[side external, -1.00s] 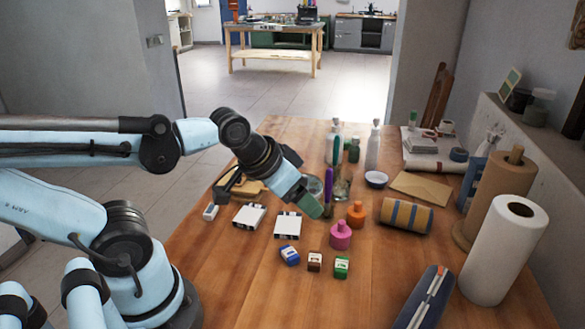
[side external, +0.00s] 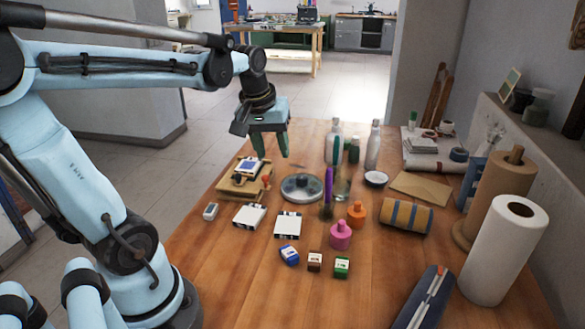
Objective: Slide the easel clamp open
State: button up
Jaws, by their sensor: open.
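A small tan wooden easel (side external: 239,188) sits at the left side of the wooden table, with a small blue-and-white card (side external: 249,167) on it. A small orange-red knob (side external: 266,181) shows at its right side; I cannot tell whether this belongs to the clamp, or how far the clamp is slid. My gripper (side external: 271,155) is above the table, behind and slightly right of the easel in the picture. Its green fingers point down, apart and empty, and do not appear to touch the easel.
A round clear-lidded dish (side external: 302,188) lies right of the easel. White-and-black boxes (side external: 288,225) and a small white block (side external: 210,211) lie in front. Bottles (side external: 373,148) stand to the right, with pink (side external: 340,236) and orange (side external: 356,215) bottles nearer. The near left tabletop is clear.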

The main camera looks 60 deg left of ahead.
aim_at(240, 177)
jog(key=s+a+n+g+h, duration=0.1)
jog(key=s+a+n+g, duration=0.2)
jog(key=a+n, duration=0.8)
jog(key=a+f+m, duration=0.1)
jog(key=f, duration=0.7)
jog(key=a+f+m, duration=0.1)
jog(key=f, duration=0.3)
jog(key=shift+s+a+m, duration=0.1)
jog(key=shift+a+m, duration=0.2)
grip_shut()
